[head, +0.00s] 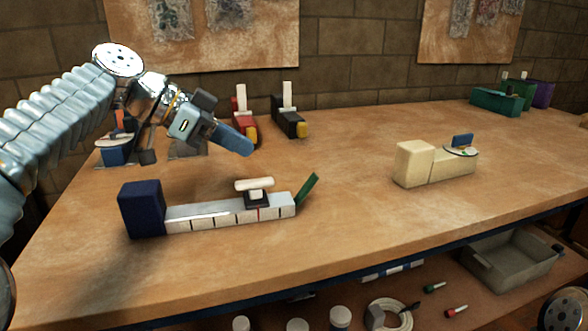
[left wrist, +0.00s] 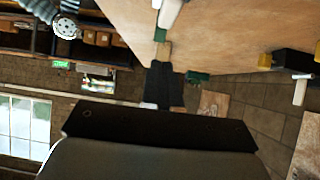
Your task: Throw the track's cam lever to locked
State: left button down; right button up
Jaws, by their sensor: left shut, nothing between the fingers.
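The track (head: 215,217) is a pale grey bar with dark cross lines and one red line, lying on the bench with a dark blue block (head: 141,208) at its left end. A black slider with a cream handle (head: 254,184) sits on it, right of its middle. A green lever (head: 307,188), which looks like the cam lever, rises from the track's right end, tilted up and to the right. My left gripper (head: 243,146) is shut and empty in the air above and behind the track, apart from the lever. Its dark fingers (left wrist: 164,84) show in the left wrist view.
A cream block fixture (head: 415,163) with a dial and blue tab stands on the right. Two white-handled clamps (head: 289,118) stand behind my left gripper. Green and purple blocks (head: 495,103) are at the back right. The bench between track and cream fixture is clear.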

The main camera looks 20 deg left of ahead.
aim_at(310, 181)
pick_arm(q)
jog(key=x, duration=1.2)
jog(key=shift+w+d+f, duration=0.1)
jog(key=shift+d+f, duration=0.15)
jog(key=shift+d, duration=0.05)
